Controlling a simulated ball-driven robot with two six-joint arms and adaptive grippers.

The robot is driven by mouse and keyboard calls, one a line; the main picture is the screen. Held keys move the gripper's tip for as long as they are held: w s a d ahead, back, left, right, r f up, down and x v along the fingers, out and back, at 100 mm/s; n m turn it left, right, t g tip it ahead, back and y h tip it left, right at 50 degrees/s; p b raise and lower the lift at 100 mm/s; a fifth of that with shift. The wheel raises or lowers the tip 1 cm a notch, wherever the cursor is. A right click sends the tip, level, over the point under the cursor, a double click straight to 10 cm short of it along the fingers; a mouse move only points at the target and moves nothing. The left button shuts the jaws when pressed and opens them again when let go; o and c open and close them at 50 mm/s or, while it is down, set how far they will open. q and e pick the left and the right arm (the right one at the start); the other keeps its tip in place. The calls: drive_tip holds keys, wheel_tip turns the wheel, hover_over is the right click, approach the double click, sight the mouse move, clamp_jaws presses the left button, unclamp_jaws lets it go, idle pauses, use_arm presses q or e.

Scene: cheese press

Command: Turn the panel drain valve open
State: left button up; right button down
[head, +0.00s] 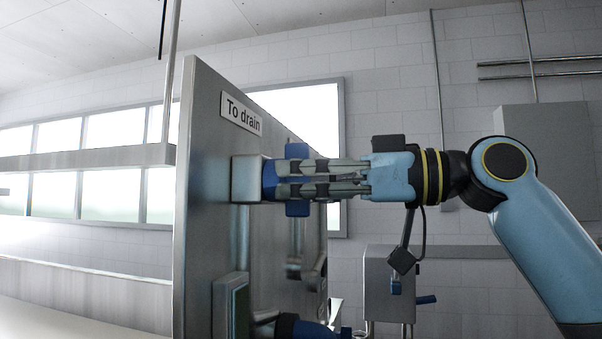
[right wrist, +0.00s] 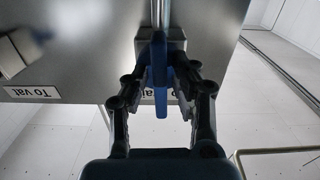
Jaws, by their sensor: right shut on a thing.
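The drain valve's blue handle (head: 297,209) stands out from a grey base (head: 246,179) on the upright metal panel (head: 204,130), below the "To drain" label (head: 240,113). Its crossbar looks upright in the head view. My right gripper (head: 284,178) reaches in level from the right, its two fingers shut on the handle. In the right wrist view the blue handle (right wrist: 160,75) lies between the fingers of my right gripper (right wrist: 166,84) and partly hides the label behind it. My left gripper is not in view.
A "To vat" label (right wrist: 32,92) is elsewhere on the panel. A grey wall unit (head: 388,285) stands behind my right arm.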

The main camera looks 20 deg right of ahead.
drive_tip(key=shift+f+m, duration=0.1)
drive_tip(key=shift+m, duration=0.3)
drive_tip(key=c, duration=1.3)
unclamp_jaws()
drive_tip(key=shift+c, duration=0.2)
drive_tip(key=v, duration=0.7)
drive_tip(key=shift+s+d, duration=0.15)
drive_tip(key=shift+d, duration=0.05)
